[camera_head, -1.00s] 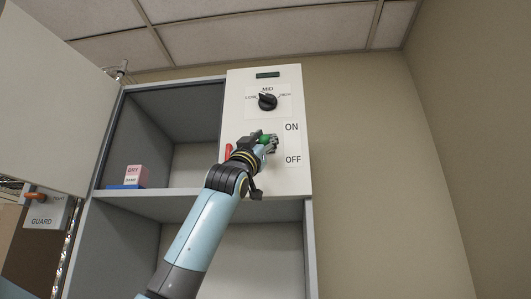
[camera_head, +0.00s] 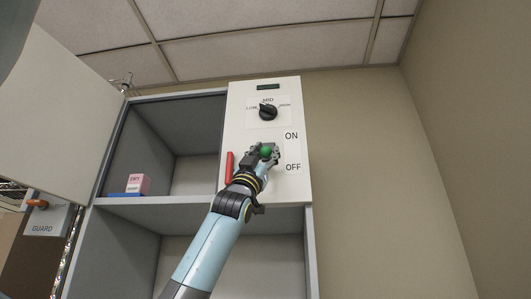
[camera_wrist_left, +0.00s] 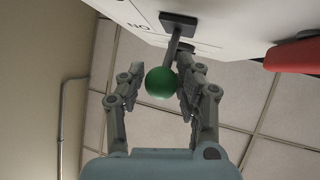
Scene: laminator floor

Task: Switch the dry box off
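The dry box's white panel (camera_head: 237,119) carries an ON label (camera_head: 291,135) above an OFF label (camera_head: 293,167). A lever with a green ball knob (camera_head: 266,150) stands out from it, level between the two labels. My left gripper (camera_head: 265,153) is at the knob. In the left wrist view, the green knob (camera_wrist_left: 160,83) on its dark stem (camera_wrist_left: 174,47) is between the spread fingers of my left gripper (camera_wrist_left: 158,90), close to or touching the right-hand finger. The gripper is open around it. My right gripper is not in view.
A black dial (camera_head: 267,112) is higher on the panel, pointing near MID. A red handle (camera_head: 229,168) is just left of my left gripper. A pink-and-white box (camera_head: 138,184) stands on the cabinet shelf. An open door (camera_head: 75,105) is at left. The wall at right is clear.

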